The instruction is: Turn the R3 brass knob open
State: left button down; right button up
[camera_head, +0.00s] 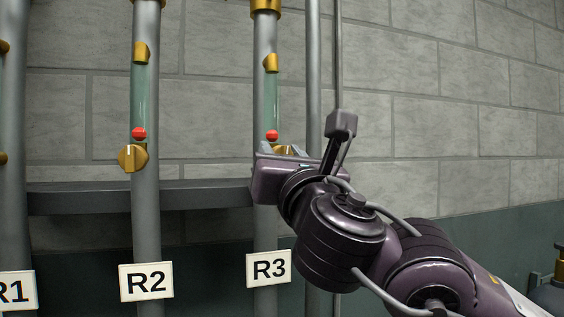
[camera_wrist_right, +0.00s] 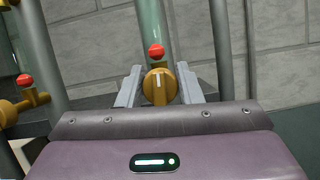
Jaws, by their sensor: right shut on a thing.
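The R3 brass knob (camera_wrist_right: 160,86) sits on the R3 pipe, just below a red ball, and a white mark on its face stands about upright. My right gripper (camera_wrist_right: 160,92) has its two grey fingers on either side of the knob and is shut on it. In the head view my right gripper (camera_head: 287,152) covers most of the R3 knob (camera_head: 284,149), above the R3 label (camera_head: 269,268). My left gripper is not in view.
The R2 pipe (camera_head: 146,220) stands to the left with its own brass knob (camera_head: 132,158) and label. A dark horizontal rail (camera_head: 90,198) runs behind the pipes. A thin grey pipe (camera_head: 314,70) stands just right of R3. The wall at right is clear.

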jog(key=m+h+b, duration=0.1)
jog(key=m, duration=0.1)
jog(key=m+h+b, duration=0.1)
jog(key=m+b, duration=0.1)
jog(key=shift+f+m+h, duration=0.2)
jog(key=shift+m+h, duration=0.2)
jog(key=m+h+b, duration=0.1)
jog(key=m, duration=0.1)
jog(key=shift+m, duration=0.3)
jog(key=m+h, duration=0.1)
jog(key=m, duration=0.2)
jog(key=shift+m+g+h+b, duration=0.3)
jog(key=shift+b, duration=0.1)
jog(key=m+h, duration=0.1)
jog(key=m, duration=0.1)
jog(key=m+g, duration=0.1)
jog(key=m, duration=0.2)
jog(key=shift+d+h, duration=0.1)
jog(key=shift+h, duration=0.3)
jog(key=m+g, duration=0.1)
jog(key=m, duration=0.1)
jog(key=m+g, duration=0.1)
jog(key=m, duration=0.1)
jog(key=shift+w+h, duration=0.1)
jog(key=shift+h, duration=0.2)
jog(key=shift+m, duration=0.4)
jog(key=o, duration=0.9)
